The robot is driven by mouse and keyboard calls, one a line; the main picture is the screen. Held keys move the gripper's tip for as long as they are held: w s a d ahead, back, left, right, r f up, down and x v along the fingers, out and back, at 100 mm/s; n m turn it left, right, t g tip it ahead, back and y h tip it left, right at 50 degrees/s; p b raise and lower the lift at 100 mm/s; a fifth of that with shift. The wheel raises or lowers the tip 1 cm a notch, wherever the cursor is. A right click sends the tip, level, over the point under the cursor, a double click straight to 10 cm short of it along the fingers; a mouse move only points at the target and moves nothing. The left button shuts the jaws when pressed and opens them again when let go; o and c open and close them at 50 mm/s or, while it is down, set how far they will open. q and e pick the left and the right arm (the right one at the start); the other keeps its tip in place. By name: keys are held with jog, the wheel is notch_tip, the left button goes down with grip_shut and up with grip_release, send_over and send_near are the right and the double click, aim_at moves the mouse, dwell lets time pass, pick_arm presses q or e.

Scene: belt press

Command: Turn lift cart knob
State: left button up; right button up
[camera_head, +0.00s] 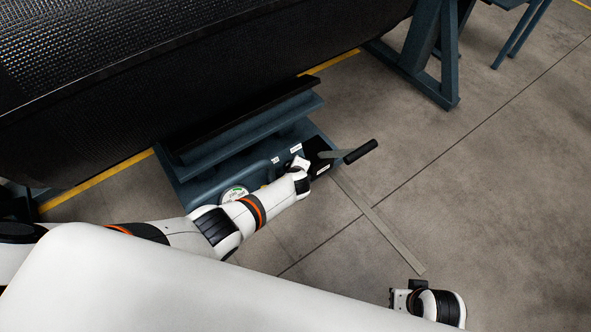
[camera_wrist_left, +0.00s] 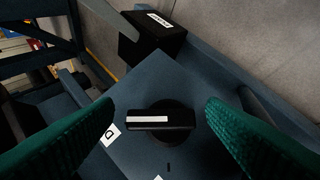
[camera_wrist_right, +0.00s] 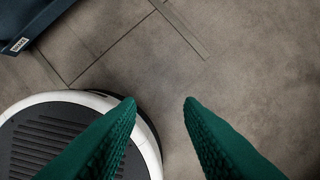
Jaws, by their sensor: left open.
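The black knob (camera_wrist_left: 160,121) shows in the left wrist view, a bar-shaped handle with a white stripe on a round base, mounted on the blue lift cart panel (camera_wrist_left: 165,80). My left gripper (camera_wrist_left: 166,103) is open, one green finger on each side of the knob with visible gaps. In the head view my left gripper (camera_head: 300,168) is over the blue lift cart (camera_head: 195,182), and the arm hides the knob. My right gripper (camera_wrist_right: 160,100) is open and empty above the floor; its arm shows at the lower right of the head view.
A black box (camera_wrist_left: 155,40) with a white label and a lever with a black grip (camera_head: 361,151) stand at the cart's right end. A large dark belt roll (camera_head: 170,80) lies above the cart. A blue frame (camera_head: 425,60) stands behind.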

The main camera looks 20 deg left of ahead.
pick_arm(q)
jog(key=p+v, duration=0.4)
jog(key=v, duration=0.2)
jog(key=shift+s+r+p, duration=0.2)
jog(key=shift+r+p, duration=0.1)
pick_arm(e)
jog(key=s+f, duration=0.3)
jog(key=f, duration=0.4)
jog(key=s+f+g, duration=0.1)
jog(key=s+f, duration=0.2)
jog(key=f, duration=0.5)
jog(key=shift+s+d, duration=0.35)
jog(key=shift+d, duration=0.1)
